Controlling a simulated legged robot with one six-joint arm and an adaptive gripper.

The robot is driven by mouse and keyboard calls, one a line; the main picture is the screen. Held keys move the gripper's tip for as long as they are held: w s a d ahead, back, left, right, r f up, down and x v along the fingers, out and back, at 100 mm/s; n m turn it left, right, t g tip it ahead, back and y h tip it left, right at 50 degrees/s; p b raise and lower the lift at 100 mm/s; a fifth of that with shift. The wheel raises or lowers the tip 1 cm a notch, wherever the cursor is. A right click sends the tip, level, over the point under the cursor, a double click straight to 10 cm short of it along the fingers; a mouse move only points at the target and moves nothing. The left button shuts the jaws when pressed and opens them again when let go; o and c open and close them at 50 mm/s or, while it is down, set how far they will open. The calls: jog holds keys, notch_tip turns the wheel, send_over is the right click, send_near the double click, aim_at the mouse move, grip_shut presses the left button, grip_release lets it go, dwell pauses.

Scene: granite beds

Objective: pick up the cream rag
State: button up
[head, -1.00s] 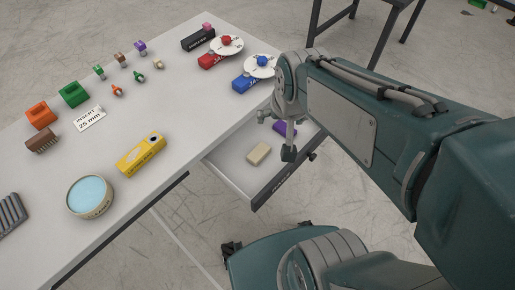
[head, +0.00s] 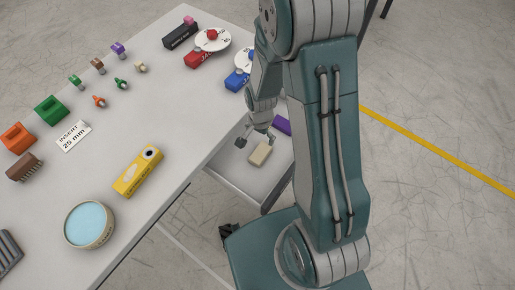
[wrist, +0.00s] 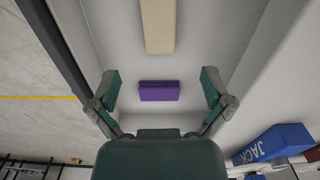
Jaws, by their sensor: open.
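The cream rag (head: 260,154) is a small folded block lying on the floor of the open drawer (head: 234,177). In the wrist view the cream rag (wrist: 159,25) shows at the top middle, cut off by the frame edge. My gripper (head: 256,140) is above the drawer, just behind the rag in the head view. In the wrist view my gripper (wrist: 160,88) has its two fingers spread wide with nothing between them at their level. A purple block (head: 282,125) lies in the drawer beyond the rag; it also shows in the wrist view (wrist: 160,91).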

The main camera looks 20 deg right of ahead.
send_over(260, 152)
notch_tip(260, 152, down, 5)
jog(key=shift+s+d+f, duration=0.1)
jog(key=shift+s+d, duration=0.05)
jog(key=shift+f, duration=3)
jog(key=c, duration=0.9)
